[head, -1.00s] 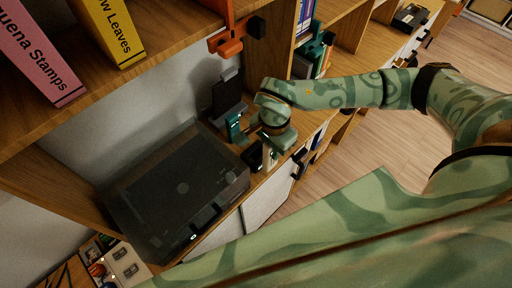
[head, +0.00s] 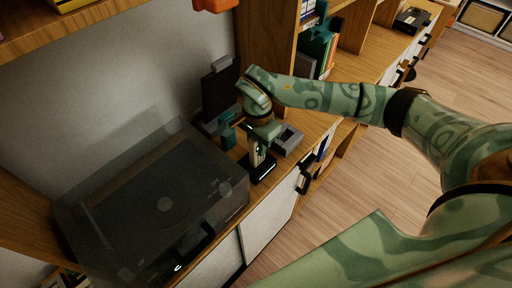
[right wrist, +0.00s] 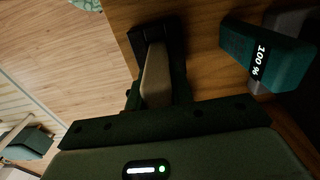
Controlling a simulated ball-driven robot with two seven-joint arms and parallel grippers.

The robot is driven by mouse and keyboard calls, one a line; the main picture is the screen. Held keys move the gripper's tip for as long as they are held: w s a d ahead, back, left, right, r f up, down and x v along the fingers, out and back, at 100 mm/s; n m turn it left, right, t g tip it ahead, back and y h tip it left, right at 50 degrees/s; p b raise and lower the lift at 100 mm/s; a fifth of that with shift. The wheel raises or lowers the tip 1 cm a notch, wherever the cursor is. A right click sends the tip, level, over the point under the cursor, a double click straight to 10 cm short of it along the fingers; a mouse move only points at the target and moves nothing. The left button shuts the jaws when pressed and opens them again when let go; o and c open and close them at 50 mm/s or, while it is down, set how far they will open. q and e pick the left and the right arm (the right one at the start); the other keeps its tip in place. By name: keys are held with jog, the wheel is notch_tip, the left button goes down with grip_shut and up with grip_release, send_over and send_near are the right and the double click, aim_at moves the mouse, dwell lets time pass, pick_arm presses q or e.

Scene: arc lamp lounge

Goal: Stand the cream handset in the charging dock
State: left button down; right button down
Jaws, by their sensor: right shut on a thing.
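The cream handset (head: 257,153) is held upright between the fingers of my right gripper (head: 259,143). It also shows pale between the dark fingers in the right wrist view (right wrist: 156,76). The black charging dock (head: 263,170) is on the wooden cabinet top, directly below the handset. The handset's lower end meets the dock in the picture; I cannot tell whether it is seated or just above. In the right wrist view the dark dock (right wrist: 148,32) shows past the handset's far end. My left gripper is out of view.
A teal block (head: 227,131) stands close left of my gripper; its "100 %" label shows in the wrist view (right wrist: 260,58). A grey open box (head: 288,140) is close right. A turntable with a clear lid (head: 150,205) fills the left. A dark upright panel (head: 218,92) stands behind.

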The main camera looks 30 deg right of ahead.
jog(key=shift+r, duration=0.15)
jog(key=c, duration=1.2)
grip_release()
jog(key=shift+f, duration=0.2)
notch_tip(320, 180, up, 12)
jog(key=p, duration=0.2)
jog(key=shift+r+p, duration=0.2)
jog(key=shift+p, duration=0.1)
